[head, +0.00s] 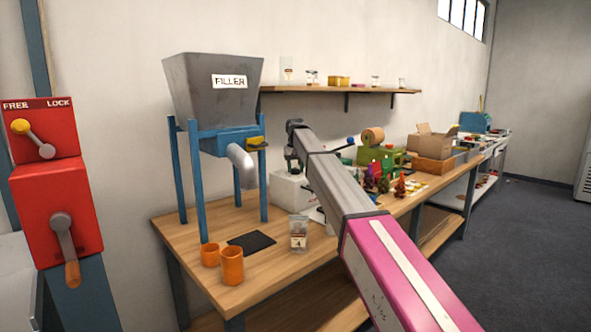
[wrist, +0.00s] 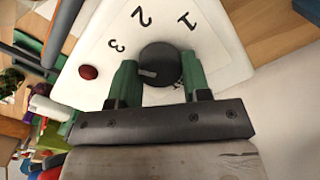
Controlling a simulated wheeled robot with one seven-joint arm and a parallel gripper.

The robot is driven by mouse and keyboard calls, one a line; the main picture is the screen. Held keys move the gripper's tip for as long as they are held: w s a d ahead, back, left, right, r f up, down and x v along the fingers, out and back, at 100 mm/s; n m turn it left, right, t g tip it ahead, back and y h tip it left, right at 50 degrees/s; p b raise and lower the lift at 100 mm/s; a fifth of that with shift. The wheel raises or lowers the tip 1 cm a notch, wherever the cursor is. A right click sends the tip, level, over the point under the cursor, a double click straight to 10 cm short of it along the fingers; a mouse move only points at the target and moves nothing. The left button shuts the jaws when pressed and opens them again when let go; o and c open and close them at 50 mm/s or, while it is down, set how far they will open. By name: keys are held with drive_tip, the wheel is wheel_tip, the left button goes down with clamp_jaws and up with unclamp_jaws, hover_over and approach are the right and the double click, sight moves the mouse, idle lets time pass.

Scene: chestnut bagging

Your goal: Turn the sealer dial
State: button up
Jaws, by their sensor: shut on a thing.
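The sealer (wrist: 95,65) has a white panel with the numbers 1, 2 and 3 around a round black dial (wrist: 160,54). A short grey mark on the dial lies on its left part in the wrist view; which setting it points at is unclear. Lettering right of the dial is partly hidden by a finger. A red button (wrist: 88,72) sits left of the dial. My gripper (wrist: 158,68) has its green fingers on either side of the dial, shut on it. In the head view the white sealer (head: 287,190) stands on the bench, partly hidden by my arm.
The filler hopper (head: 200,95) stands left on the wooden bench (head: 185,235). Orange cups (head: 232,266), a black pad (head: 251,243) and a clear bag (head: 298,233) are in front. Coloured items (head: 378,172) and a cardboard box (head: 433,143) lie right. A red lever box (head: 55,190) is far left.

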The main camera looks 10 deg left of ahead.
sight(295, 169)
idle(0.3)
drive_tip(key=o, duration=0.9)
drive_tip(key=shift+r, duration=0.1)
wheel_tip(295, 169, up, 11)
drive_tip(key=shift+f, duration=0.2)
